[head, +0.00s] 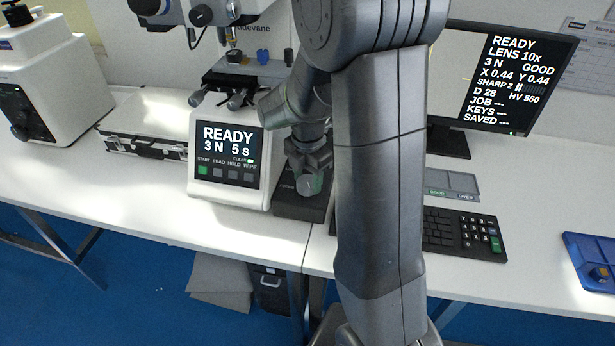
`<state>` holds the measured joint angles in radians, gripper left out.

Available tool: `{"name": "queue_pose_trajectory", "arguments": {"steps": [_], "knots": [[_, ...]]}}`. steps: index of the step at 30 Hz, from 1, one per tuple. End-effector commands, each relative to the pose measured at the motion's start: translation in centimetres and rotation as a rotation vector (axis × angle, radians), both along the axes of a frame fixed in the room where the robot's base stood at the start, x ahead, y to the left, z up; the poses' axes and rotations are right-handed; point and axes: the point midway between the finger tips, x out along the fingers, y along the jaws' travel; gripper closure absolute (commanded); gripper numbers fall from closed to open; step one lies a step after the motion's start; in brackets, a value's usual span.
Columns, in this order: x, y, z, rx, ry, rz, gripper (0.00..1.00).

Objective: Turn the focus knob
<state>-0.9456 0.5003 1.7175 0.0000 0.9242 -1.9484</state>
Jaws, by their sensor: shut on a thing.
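The focus knob (309,185) is a round grey knob at the front of a dark box just right of the tester's display panel. My gripper (308,165) reaches down to it from above and is shut on it. The fingers and my arm hide part of the knob and box. The hardness tester (230,150) is white, and its panel reads READY, 3 N, 5 s. The monitor (500,85) at the right reads READY, LENS 10x, GOOD, SHARP 2, D 28, HV 560.
My arm crosses the middle of the view and hides the bench behind it. A black keyboard (462,232) and a grey tray (452,182) lie to the right. A blue tray (590,255) is at the far right. A case (145,135) and another white machine (45,85) stand left.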

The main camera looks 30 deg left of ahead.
Motion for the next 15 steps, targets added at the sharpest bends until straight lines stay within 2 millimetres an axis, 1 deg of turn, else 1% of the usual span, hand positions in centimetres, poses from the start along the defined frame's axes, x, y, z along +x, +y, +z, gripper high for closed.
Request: {"name": "queue_pose_trajectory", "arguments": {"steps": [6, 15], "knots": [[0.05, 0.09, 0.11, 0.003, -0.002, 0.069, 0.75], [0.07, 0.10, 0.11, 0.002, -0.003, 0.094, 0.75]]}}
